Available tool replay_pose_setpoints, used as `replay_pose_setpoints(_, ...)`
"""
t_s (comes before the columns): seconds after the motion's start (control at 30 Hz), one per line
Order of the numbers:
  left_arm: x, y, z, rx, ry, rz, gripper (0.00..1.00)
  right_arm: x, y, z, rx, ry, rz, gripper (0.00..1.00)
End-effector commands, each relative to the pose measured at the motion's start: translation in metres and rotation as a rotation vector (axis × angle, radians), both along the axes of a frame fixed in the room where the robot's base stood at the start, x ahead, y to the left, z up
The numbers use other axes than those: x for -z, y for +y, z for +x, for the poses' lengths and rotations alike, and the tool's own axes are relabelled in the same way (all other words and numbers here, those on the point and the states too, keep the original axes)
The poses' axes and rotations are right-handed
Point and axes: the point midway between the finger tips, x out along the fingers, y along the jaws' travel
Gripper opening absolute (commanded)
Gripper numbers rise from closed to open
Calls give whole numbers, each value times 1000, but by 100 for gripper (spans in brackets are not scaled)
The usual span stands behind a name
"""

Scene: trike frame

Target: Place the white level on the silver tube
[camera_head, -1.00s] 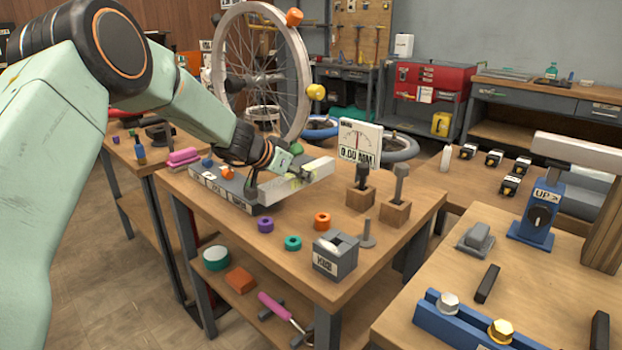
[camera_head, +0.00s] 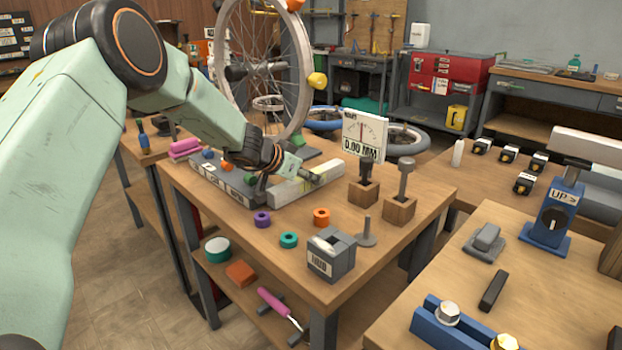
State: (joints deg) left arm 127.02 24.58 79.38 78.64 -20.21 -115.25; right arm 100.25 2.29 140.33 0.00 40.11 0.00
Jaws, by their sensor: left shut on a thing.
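The white level (camera_head: 292,190), a long pale bar with greenish-yellow marks, is at the middle of the near wooden bench, beside the grey labelled tray. My left gripper (camera_head: 310,179) reaches in from the left and is shut on the level near its right part. The fingers hide part of the bar. I cannot tell whether the level touches the bench or is just above it. My right gripper is out of view.
The grey tray (camera_head: 222,181) holds small coloured parts. A bicycle wheel (camera_head: 262,70) and white gauge (camera_head: 362,137) stand behind. Purple, teal and orange rings, a grey box (camera_head: 331,254) and two wooden blocks with upright tools (camera_head: 399,208) stand nearby. A gap separates the benches.

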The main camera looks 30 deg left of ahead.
Motion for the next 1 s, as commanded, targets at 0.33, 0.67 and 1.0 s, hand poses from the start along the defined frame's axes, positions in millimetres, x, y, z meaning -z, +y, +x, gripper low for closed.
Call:
replay_pose_setpoints(0.33, 3, 1, 0, 2, 2, 0, 0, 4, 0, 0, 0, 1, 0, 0)
replay_pose_setpoints(0.67, 3, 0, 0, 2, 3, 0, 52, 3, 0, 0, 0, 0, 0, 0)
replay_pose_setpoints(1.0, 0, 0, 1, 1, 3, -1, 52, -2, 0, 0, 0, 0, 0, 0)
